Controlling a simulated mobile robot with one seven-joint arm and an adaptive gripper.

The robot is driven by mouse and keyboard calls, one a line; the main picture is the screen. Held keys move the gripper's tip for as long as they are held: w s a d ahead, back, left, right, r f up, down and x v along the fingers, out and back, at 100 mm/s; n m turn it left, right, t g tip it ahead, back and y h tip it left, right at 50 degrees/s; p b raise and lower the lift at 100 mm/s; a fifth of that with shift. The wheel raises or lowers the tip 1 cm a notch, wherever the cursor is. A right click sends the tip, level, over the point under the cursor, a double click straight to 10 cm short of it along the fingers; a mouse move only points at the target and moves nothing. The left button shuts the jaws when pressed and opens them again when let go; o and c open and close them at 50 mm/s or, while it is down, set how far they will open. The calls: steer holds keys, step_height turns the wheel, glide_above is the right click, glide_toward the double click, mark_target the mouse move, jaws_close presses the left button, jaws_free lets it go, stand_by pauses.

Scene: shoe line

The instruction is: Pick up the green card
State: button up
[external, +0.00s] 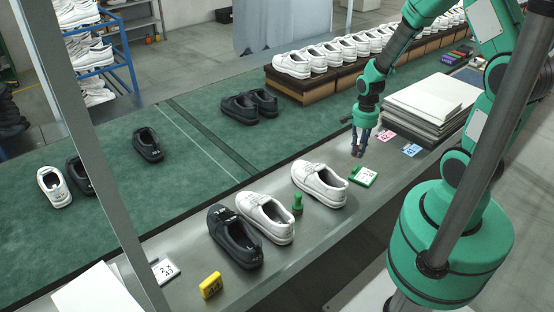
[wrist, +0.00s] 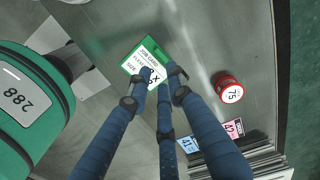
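The green card (external: 362,176) has a white printed label and lies flat on the grey metal ledge, right of a white shoe. In the wrist view the green card (wrist: 154,47) is partly covered by my fingertips. My gripper (external: 358,154) points down above and slightly behind the card in the external view. In the wrist view my gripper (wrist: 162,73) has blue fingers with their tips spread apart and nothing held between them. Whether the tips touch the card is hard to tell, but the external view shows a gap.
A pink card (external: 386,136) and a blue card (external: 411,150) lie beside a stack of sheets (external: 432,102). A red round item (wrist: 229,89) marked 75 is nearby. White shoes (external: 320,184), a dark shoe (external: 235,237) and a green stamp-like item (external: 297,203) stand left.

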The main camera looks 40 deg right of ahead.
glide_above(356, 169)
steer(key=shift+w+f+b, duration=0.1)
steer(key=shift+f+b, duration=0.3)
steer(key=shift+f, duration=1.75)
steer(key=shift+f+b, duration=0.95)
steer(key=shift+f, duration=1.65)
jaws_close()
